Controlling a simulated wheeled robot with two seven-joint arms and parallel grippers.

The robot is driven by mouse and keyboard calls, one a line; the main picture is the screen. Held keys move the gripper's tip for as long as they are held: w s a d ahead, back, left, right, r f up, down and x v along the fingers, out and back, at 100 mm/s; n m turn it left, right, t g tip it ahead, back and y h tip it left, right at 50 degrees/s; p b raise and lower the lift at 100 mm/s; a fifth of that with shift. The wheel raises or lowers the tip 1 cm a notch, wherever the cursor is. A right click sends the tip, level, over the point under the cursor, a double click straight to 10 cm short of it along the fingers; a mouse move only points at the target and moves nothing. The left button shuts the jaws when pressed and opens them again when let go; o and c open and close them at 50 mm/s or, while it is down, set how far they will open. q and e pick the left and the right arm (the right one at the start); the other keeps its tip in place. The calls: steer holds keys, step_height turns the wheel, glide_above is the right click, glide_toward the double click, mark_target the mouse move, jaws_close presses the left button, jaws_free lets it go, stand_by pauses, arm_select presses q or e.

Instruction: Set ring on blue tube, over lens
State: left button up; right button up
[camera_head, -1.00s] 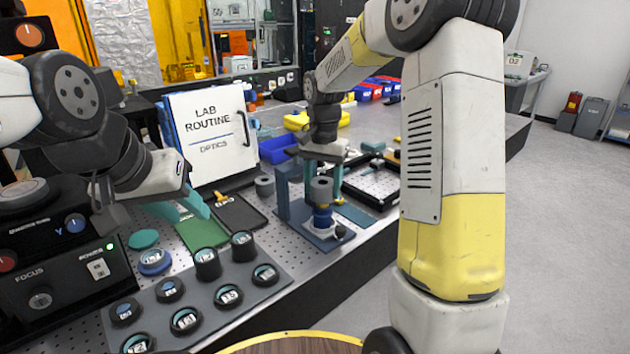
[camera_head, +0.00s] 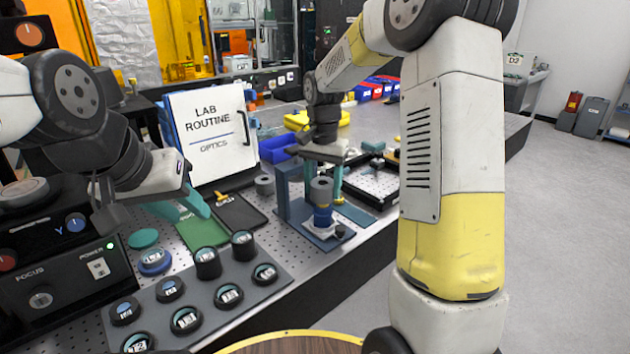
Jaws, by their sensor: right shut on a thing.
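A grey ring (camera_head: 321,186) with a dark hole stands upright on its axis at the top of the blue tube (camera_head: 323,217). I cannot tell whether it rests fully on the tube. The tube stands on a blue-grey stand (camera_head: 294,205); the lens is hidden beneath the ring. My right gripper (camera_head: 325,180) points down with teal fingers around the ring and is shut on it. My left gripper (camera_head: 184,208) hangs at the left above the green mat, its teal fingers apart and empty.
A dark tray (camera_head: 222,296) with several lens cells lies in front. A black box with knobs (camera_head: 62,268) is at the left. A white Lab Routine board (camera_head: 211,135) stands behind.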

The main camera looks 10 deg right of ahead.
steer(key=shift+f, duration=1.85)
steer(key=o, duration=1.4)
step_height(320, 180, up, 8)
steer(key=shift+f, duration=0.1)
